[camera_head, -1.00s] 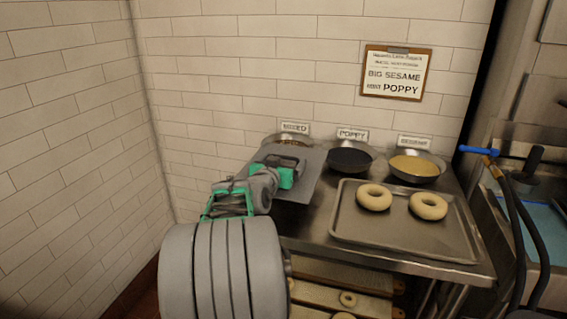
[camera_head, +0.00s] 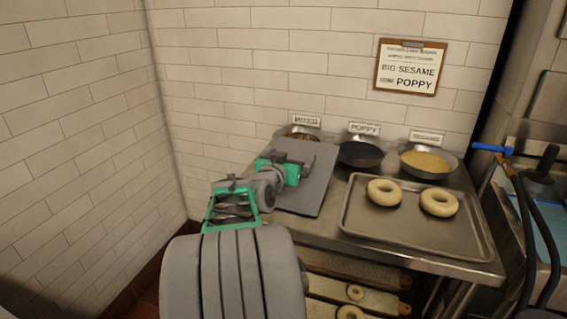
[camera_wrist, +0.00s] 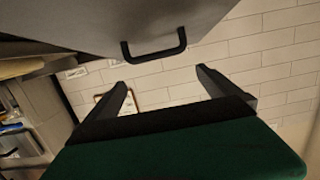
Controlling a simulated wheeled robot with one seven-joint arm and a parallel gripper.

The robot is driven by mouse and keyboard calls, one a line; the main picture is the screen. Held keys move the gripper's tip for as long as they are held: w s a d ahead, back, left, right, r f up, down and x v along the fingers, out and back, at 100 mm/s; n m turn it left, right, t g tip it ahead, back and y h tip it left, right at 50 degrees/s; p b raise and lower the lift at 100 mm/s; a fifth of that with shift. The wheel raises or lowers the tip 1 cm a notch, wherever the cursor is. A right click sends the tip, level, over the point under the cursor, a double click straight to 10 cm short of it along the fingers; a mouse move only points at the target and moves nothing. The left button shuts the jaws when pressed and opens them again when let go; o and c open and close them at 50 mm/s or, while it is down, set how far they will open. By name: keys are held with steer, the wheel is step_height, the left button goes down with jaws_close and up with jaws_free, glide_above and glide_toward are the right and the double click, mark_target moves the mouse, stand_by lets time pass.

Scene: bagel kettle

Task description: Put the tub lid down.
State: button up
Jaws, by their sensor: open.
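The tub lid (camera_head: 318,188) is a flat grey panel at the left end of the steel table in the head view. It partly covers the mixed bowl behind it, and I cannot tell whether it lies fully flat. In the wrist view the lid (camera_wrist: 200,12) fills the top, with its black bar handle (camera_wrist: 155,55) showing. My gripper (camera_head: 294,160) is over the lid's left part in the head view. In the wrist view my gripper (camera_wrist: 162,85) is open, its two dark fingers apart and the handle beyond their tips, with nothing between them.
A tray (camera_head: 400,236) with two bagels (camera_head: 384,192) lies right of the lid. Behind stand the mixed bowl (camera_head: 300,134), poppy bowl (camera_head: 361,154) and sesame bowl (camera_head: 428,164). A white tile wall (camera_head: 230,60) closes the back and left. A sink with hoses is at far right.

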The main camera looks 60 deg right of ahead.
steer(key=v, duration=0.8)
steer(key=shift+a, duration=0.1)
